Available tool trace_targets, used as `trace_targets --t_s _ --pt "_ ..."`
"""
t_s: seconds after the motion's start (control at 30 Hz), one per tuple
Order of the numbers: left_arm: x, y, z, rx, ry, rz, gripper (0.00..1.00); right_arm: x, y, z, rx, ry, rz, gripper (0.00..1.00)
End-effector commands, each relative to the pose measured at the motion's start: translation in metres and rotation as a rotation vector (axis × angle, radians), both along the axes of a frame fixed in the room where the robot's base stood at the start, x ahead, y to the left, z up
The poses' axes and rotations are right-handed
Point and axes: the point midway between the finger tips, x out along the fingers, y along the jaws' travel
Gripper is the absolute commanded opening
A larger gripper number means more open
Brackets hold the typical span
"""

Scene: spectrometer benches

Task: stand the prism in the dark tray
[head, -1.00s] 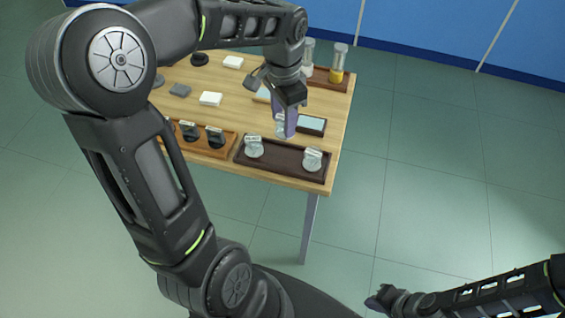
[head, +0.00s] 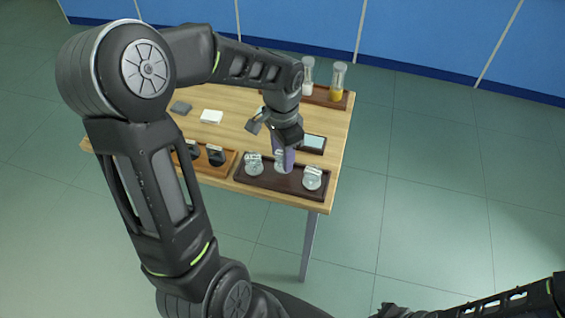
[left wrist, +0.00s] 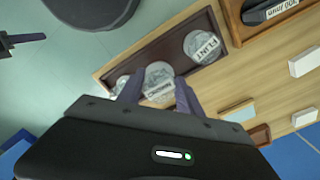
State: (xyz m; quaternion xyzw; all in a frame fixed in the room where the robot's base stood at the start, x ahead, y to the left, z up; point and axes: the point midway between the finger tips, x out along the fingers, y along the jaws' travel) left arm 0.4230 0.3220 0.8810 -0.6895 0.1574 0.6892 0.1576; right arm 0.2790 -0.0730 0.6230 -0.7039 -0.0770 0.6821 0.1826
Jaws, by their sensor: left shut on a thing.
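The dark brown tray (head: 243,176) lies along the table's near edge; its floor also shows in the left wrist view (left wrist: 167,47). My left gripper (head: 284,160) points down over the tray's middle, shut on a clear, round-faced prism (head: 278,160). In the left wrist view the prism (left wrist: 158,82) has a label that seems to read CROWN. It looks upright, low at the tray; I cannot tell whether it touches the floor. Two similar glass pieces stand in the tray, the left (head: 254,164) and the right (head: 312,178). My right gripper (head: 390,311) is mostly cut off.
A light wood tray (head: 222,168) with dark labelled pieces (head: 216,155) stands to the left. Behind are a dark-framed pale pad (head: 313,143), a white block (head: 211,116), and a brown rack (head: 325,99) with glass cylinders (head: 338,80). Floor right of the table is clear.

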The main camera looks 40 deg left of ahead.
Motion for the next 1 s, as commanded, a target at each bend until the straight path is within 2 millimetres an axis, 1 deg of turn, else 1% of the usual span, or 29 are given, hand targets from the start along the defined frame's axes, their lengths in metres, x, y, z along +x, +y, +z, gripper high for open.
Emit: trace_targets --t_s 0.13,0.3,0.4,0.67,0.8,0.83,1.0 --pt "0.000 0.000 -0.004 0.000 0.001 0.000 0.00 0.000 0.000 0.000 0.000 0.000 0.000 0.00" --pt "-0.001 0.000 -0.028 -0.001 0.005 -0.001 0.00 0.000 0.000 0.002 0.000 0.000 0.000 0.00" --pt "0.000 0.000 -0.036 -0.001 0.002 0.000 0.00 0.000 0.000 0.002 0.000 0.000 0.000 0.00" --pt "0.000 0.000 -0.037 -0.001 0.000 0.000 0.00 0.000 0.000 0.002 0.000 0.000 0.000 0.00" --pt "0.000 0.000 -0.042 -0.001 0.000 0.000 0.00 0.000 0.000 -0.002 0.000 0.000 0.000 0.00" --pt "0.000 0.000 -0.041 -0.001 0.000 0.000 0.45 0.000 0.000 -0.001 0.000 0.000 0.000 0.00" --pt "0.000 0.000 -0.040 -0.001 0.000 0.000 0.59 0.000 0.000 0.000 0.000 0.000 0.000 0.00"
